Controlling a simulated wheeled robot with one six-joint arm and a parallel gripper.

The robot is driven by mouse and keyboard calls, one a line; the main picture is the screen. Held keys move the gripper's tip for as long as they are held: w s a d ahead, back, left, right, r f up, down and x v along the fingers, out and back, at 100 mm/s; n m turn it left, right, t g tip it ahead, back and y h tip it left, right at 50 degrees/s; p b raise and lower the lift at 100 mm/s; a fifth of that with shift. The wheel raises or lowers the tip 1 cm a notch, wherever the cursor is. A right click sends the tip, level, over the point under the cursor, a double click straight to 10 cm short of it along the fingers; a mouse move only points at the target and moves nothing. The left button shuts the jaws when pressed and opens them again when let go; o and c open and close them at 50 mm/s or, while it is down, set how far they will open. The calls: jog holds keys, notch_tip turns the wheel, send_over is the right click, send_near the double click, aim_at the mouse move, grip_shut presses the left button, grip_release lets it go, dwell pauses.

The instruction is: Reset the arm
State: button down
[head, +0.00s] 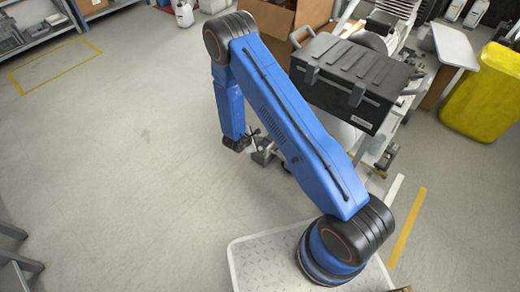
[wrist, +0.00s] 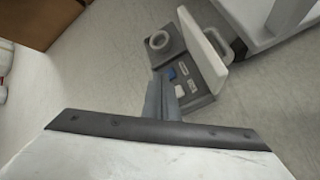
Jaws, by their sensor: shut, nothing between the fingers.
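My blue arm (head: 290,115) rises from its base, bends at a dark elbow, and its forearm hangs down to the left of the compressor. My gripper (head: 251,137) is small and dark at its lower end, and its fingers (wrist: 163,98) show in the wrist view, shut and empty. Just beyond them in the wrist view is a grey control box (wrist: 205,98) with a round ring, a blue button, white labels and a raised pale cover. The fingertips overlap the box in the picture; I cannot tell whether they touch it.
A black ribbed case (head: 350,75) sits on the compressor unit to the right of my forearm. A cardboard box (head: 285,22) stands behind. A yellow bin (head: 483,95) is at far right, shelving (head: 35,30) at top left. Open grey floor (head: 120,150) lies left.

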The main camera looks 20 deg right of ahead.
dwell(0.6)
jog(key=w+a+r+m+t+y, duration=0.1)
jog(key=w+a+r+m+y, duration=0.15)
jog(key=r, duration=0.85)
jog(key=w+a+r+m+y, duration=0.2)
jog(key=a+r+y, duration=0.1)
jog(key=r, duration=0.7)
jog(key=s+r+m+y, duration=0.2)
jog(key=s+r, duration=0.2)
jog(key=r, duration=0.6)
jog(key=s+r+m+y, duration=0.15)
jog(key=s+r, duration=0.25)
jog(key=r, duration=0.6)
jog(key=s+d+r+m+g, duration=0.1)
jog(key=s+d+r+m, duration=0.15)
jog(key=s+r, duration=0.55)
jog(key=s+d+r+m, duration=0.25)
jog(key=s+r, duration=0.25)
jog(key=s, duration=0.5)
jog(key=s+d+r+m, duration=0.1)
jog(key=s+d, duration=0.1)
jog(key=s, duration=0.5)
jog(key=s+d+r+m+g+h, duration=0.1)
jog(key=s+d+m, duration=0.1)
jog(key=s, duration=0.5)
jog(key=s+d+r+m+h, duration=0.1)
jog(key=s+d, duration=0.3)
jog(key=s, duration=0.3)
jog(key=shift+d, duration=0.25)
